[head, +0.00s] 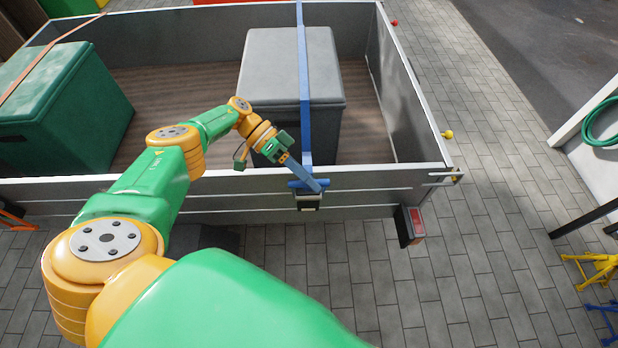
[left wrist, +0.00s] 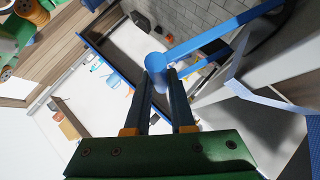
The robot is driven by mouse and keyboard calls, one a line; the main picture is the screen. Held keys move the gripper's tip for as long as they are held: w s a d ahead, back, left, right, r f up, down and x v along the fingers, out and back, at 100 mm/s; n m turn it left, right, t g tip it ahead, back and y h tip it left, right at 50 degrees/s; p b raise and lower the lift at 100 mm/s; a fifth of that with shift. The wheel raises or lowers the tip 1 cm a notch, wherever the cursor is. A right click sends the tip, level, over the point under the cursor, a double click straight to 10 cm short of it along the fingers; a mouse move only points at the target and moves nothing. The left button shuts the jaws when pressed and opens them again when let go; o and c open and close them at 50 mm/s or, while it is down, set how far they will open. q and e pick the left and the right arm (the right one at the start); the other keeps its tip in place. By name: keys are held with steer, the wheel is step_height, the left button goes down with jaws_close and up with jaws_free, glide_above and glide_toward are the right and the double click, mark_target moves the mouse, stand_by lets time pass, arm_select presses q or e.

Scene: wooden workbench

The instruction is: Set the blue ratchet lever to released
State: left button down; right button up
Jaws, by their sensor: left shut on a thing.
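The blue ratchet lever (head: 303,174) sits on the trailer's near side wall, at the lower end of a blue strap (head: 303,70). It slants up and left from the ratchet's dark body (head: 308,201). My left gripper (head: 284,158) is at the lever's upper left end. In the left wrist view, the two fingers of my left gripper (left wrist: 158,80) close around the rounded blue end of the lever (left wrist: 200,43). The fingers and arm partly hide the contact in the head view. My right gripper is not in view.
A grey lidded box (head: 285,65) stands in the trailer under the blue strap. A green box (head: 70,115) with an orange strap stands at the left. The trailer wall (head: 385,178) runs just beside the gripper. Paving (head: 500,220) to the right is mostly clear.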

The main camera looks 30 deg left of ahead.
arm_select(q)
steer(key=shift+f, duration=0.1)
steer(key=c, duration=1.1)
jaws_free()
steer(key=o, duration=0.3)
steer(key=shift+w+a+f, duration=0.1)
steer(key=shift+o, duration=0.2)
steer(key=shift+w, duration=0.1)
